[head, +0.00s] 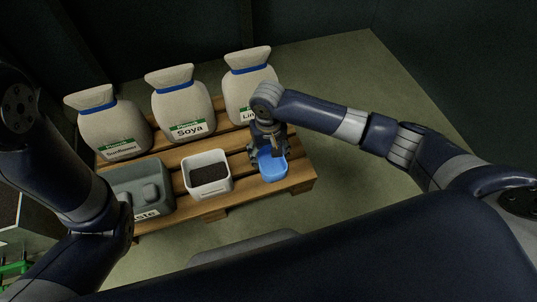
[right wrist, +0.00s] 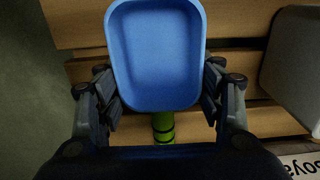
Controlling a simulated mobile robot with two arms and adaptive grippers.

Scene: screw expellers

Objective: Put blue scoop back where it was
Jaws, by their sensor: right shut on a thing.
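The blue scoop (head: 272,168) is at the front right of the wooden pallet, just right of the white container of dark grains (head: 208,176). In the right wrist view its blue bowl (right wrist: 156,50) faces up, and its green handle (right wrist: 164,127) runs back under my gripper. My right gripper (head: 266,148) is shut on the scoop, its fingers (right wrist: 160,88) on either side near the handle end. I cannot tell whether the scoop touches the pallet slats. My left arm is at the left, but its gripper is not in view.
On the wooden pallet (head: 300,178), three sacks stand at the back: Sunflower (head: 112,125), Soya (head: 183,108) and a partly hidden one (head: 248,85). A grey waste box (head: 140,187) stands front left. Floor to the right is clear.

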